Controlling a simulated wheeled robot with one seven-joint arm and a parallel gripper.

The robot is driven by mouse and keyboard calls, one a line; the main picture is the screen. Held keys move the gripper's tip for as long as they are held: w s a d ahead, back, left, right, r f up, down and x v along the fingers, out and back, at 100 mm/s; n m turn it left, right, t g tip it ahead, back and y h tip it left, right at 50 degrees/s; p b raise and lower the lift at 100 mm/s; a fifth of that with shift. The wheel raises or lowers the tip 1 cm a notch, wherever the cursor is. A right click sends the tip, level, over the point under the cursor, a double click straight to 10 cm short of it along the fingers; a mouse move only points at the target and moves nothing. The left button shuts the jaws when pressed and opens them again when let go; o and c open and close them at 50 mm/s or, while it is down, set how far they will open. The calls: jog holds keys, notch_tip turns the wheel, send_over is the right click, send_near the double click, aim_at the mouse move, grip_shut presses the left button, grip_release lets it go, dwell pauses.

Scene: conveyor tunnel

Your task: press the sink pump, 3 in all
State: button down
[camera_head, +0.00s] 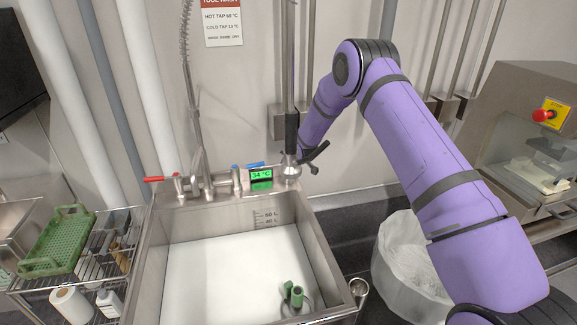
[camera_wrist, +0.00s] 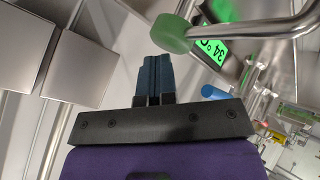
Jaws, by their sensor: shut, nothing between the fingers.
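A chrome pump-like fitting (camera_head: 290,171) stands on the back right corner of the steel sink (camera_head: 338,270). A green round end on a bent chrome tube (camera_wrist: 175,33) shows just beside the fingertips, in the upper part of that view. I cannot tell whether it touches them.
A green 34 °C display (camera_head: 261,178), a red tap lever (camera_head: 160,179) and a blue one (camera_head: 249,165) line the sink's back edge. A bin with a clear liner (camera_head: 405,260) stands right, a wire rack (camera_head: 120,225) left.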

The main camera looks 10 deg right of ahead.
jog(key=shift+r, duration=0.55)
jog(key=shift+r, duration=0.1)
jog(key=shift+r, duration=2.45)
